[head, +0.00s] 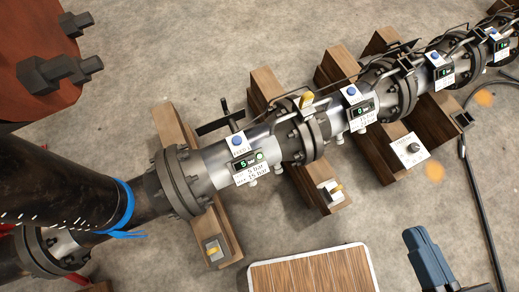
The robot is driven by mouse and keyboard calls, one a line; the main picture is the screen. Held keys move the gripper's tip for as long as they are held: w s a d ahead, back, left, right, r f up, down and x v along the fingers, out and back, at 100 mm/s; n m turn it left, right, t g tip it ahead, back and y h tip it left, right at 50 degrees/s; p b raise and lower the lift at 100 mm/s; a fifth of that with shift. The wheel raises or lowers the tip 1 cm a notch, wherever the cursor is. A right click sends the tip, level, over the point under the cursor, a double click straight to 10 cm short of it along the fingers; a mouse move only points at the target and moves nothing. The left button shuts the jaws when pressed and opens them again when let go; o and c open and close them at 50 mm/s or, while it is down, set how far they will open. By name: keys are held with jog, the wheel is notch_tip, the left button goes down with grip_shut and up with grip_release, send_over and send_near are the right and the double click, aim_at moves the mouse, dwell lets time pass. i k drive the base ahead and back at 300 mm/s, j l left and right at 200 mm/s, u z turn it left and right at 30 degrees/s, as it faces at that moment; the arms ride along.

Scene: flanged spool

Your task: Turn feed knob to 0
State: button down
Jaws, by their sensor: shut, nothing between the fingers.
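A white panel (404,155) with a small round dark knob (413,147) is fixed on a wooden support block at right of centre. It is the likeliest feed knob. Its lettering and scale are too small to read, so I cannot tell its setting. Nothing touches it. My gripper cannot be made out in the head view.
A flanged pipe line (215,165) runs from lower left to upper right on wooden blocks. A wooden-topped surface (312,274) and a blue-grey object (429,262) are at the bottom. A dark cable (478,200) lies at right.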

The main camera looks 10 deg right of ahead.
aim_at(414, 148)
jog(key=z, duration=1.25)
jog(key=i+l+u, duration=0.1)
jog(key=u, duration=0.5)
jog(key=l+u, duration=0.3)
jog(key=l, duration=0.55)
jog(key=l+u, duration=0.25)
jog(key=l, duration=1.45)
jog(key=i+u, duration=0.05)
